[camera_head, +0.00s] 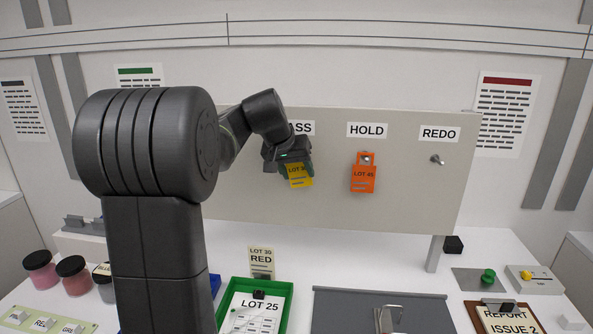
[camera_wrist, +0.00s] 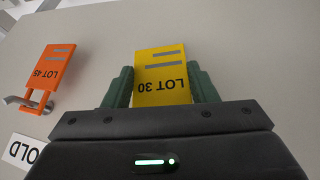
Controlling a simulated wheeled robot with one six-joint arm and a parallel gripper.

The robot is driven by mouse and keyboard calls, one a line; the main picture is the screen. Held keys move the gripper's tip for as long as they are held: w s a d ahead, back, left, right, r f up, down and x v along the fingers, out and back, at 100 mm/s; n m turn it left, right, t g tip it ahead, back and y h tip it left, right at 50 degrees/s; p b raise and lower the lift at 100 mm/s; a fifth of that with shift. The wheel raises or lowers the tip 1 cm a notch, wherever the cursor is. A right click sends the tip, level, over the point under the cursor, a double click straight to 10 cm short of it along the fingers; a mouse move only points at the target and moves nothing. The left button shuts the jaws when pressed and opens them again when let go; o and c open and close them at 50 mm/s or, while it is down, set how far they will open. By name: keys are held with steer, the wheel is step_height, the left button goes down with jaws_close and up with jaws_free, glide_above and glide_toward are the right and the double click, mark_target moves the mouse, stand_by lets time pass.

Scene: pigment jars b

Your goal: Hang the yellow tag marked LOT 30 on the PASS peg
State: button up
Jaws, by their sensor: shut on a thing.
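The yellow tag marked LOT 30 (camera_head: 300,181) is held in my gripper (camera_head: 290,166) in front of the board, below the partly covered PASS label (camera_head: 303,128). In the wrist view the tag (camera_wrist: 162,72) sits between the two green fingers of my gripper (camera_wrist: 161,85), which are shut on it. The tag hangs slightly tilted in the head view. The PASS peg is hidden behind my gripper and arm, so I cannot tell whether the tag touches it.
An orange LOT 45 tag (camera_head: 363,178) hangs on the HOLD peg, close to the right of my gripper; it also shows in the wrist view (camera_wrist: 50,68). The REDO peg (camera_head: 437,160) is bare. A green tray (camera_head: 283,287) and a grey mat (camera_head: 340,308) lie on the table below.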

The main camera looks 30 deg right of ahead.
steer(key=o, duration=1.2)
steer(key=b+v, duration=0.1)
steer(key=v, duration=1.2)
steer(key=shift+a+r, duration=0.15)
steer(key=shift+r, duration=0.2)
steer(key=p+x, duration=0.1)
steer(key=x, duration=1.2)
steer(key=shift+f, duration=0.25)
